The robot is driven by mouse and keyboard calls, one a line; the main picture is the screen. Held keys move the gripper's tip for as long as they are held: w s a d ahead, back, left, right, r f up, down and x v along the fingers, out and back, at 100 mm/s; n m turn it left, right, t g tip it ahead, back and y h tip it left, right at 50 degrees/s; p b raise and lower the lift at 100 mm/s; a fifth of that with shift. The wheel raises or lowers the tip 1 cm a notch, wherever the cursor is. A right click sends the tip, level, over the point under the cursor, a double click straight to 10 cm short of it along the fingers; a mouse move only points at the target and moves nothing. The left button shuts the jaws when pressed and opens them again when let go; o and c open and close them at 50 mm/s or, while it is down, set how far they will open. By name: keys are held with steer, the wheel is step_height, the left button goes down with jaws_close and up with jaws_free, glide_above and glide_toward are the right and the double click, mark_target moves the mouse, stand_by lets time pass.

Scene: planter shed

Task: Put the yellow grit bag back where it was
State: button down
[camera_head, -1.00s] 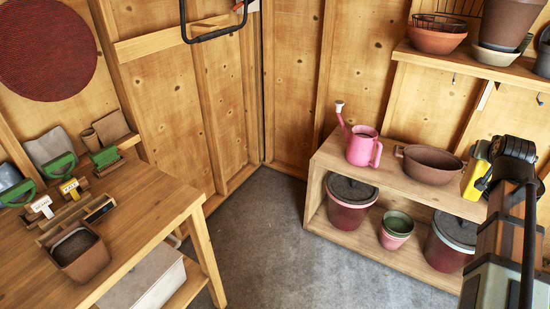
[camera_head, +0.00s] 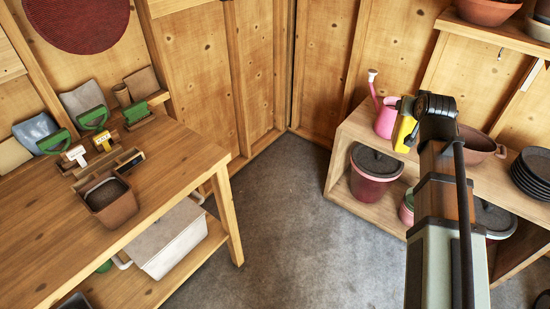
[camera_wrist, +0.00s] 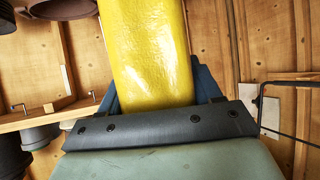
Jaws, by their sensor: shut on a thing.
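The yellow grit bag (camera_head: 405,134) is held in my gripper (camera_head: 407,112), in front of the low shelf unit and just right of the pink watering can in the head view. In the wrist view the glossy yellow bag (camera_wrist: 145,45) fills the upper middle, between the blue fingers of my gripper (camera_wrist: 155,88). The fingers are shut on it; its far end is out of frame. On the bench at left, a yellow label (camera_head: 101,141) and a white label (camera_head: 75,154) stand at a wooden rack, in front of green-handled things and bags.
The wooden bench (camera_head: 165,165) holds a brown square pot (camera_head: 108,204); a lidded pale bin (camera_head: 165,240) sits below. The low shelf (camera_head: 345,150) carries the pink watering can (camera_head: 386,120), a brown bowl (camera_head: 478,142) and dark saucers (camera_head: 535,168). The grey floor between is clear.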

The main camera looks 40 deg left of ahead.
steer(key=s+a+n+y, duration=0.1)
steer(key=s+a, duration=0.2)
steer(key=a, duration=0.4)
steer(key=s+a+n+g+y, duration=0.1)
steer(key=s+a, duration=0.3)
steer(key=a, duration=0.2)
steer(key=s+a+n+y, duration=0.1)
steer(key=s+a, duration=0.2)
steer(key=a, duration=0.4)
steer(key=s+a+f+n+g+y, duration=0.25)
steer(key=s+a+n+g, duration=0.2)
steer(key=s+a, duration=1.85)
steer(key=s+a+r+n+g+y, duration=0.1)
steer(key=s+a+r+n+g, duration=0.1)
steer(key=s+a+n+g, duration=0.6)
steer(key=s+a+r+n+g+y, duration=0.2)
steer(key=s+a+n+g, duration=0.1)
steer(key=s, duration=0.8)
step_height(320, 180, down, 9)
steer(key=shift+m, duration=0.35)
steer(key=shift+f+h, duration=0.25)
steer(key=shift+c, duration=1)
jaws_free()
